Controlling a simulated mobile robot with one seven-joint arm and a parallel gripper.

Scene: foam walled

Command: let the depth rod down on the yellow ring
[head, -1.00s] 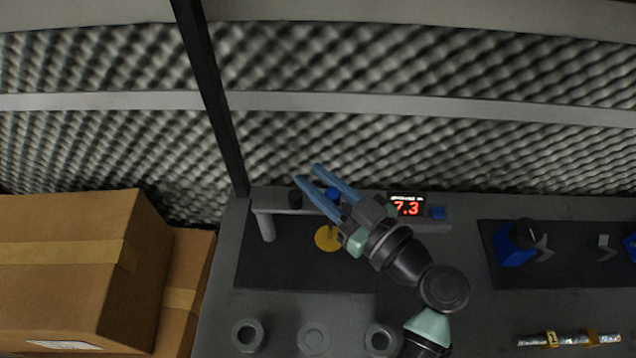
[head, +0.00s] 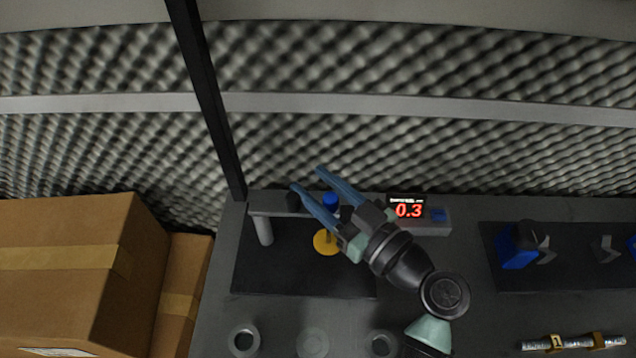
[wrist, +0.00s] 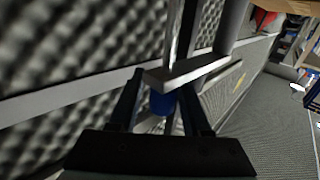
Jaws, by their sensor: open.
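The yellow ring (head: 325,242) lies flat on the dark plate under a grey bridge-like stand (head: 272,210). The depth rod's blue knob (head: 331,200) shows at the stand's crossbar, and a short grey piece of rod seems to reach the ring below. My finger hides part of the rod and ring, so contact cannot be seen. My gripper (head: 307,178) is open, with its blue fingers on either side of the knob. In the wrist view the knob (wrist: 162,103) sits between the spread fingers.
A red readout (head: 408,210) shows 0.3, with a blue button (head: 438,215) beside it. Cardboard boxes (head: 70,260) stand at left. A dark post (head: 205,95) rises behind the stand. Grey round pieces (head: 243,339) lie in front; a blue fixture (head: 516,246) is at right.

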